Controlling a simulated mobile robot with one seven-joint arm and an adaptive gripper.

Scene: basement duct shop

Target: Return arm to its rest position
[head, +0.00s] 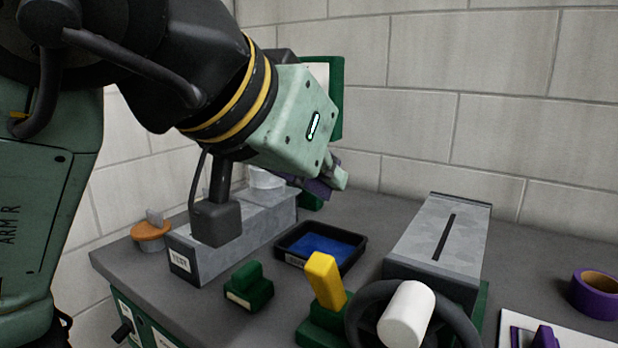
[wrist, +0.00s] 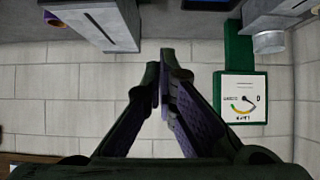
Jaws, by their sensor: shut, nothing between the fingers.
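My arm reaches in from the upper left of the head view, over the workbench. My gripper (head: 335,182) is above the bench, beyond the black tray, and seems to hold nothing. In the wrist view my gripper (wrist: 165,65) has its two dark fingers with purple inner pads drawn together at the tips, with nothing between them. The wrist view faces the pale block wall. Part of the gripper is hidden behind the wrist housing in the head view.
The grey bench (head: 385,222) holds a black tray (head: 345,262) with a blue bottom, a grey TEST box (head: 190,262), a slotted metal box (head: 432,250), a yellow lever (head: 324,280), a black wheel with a white knob (head: 405,315) and purple tape (head: 598,294). A green-framed gauge panel (wrist: 240,97) stands near the wall.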

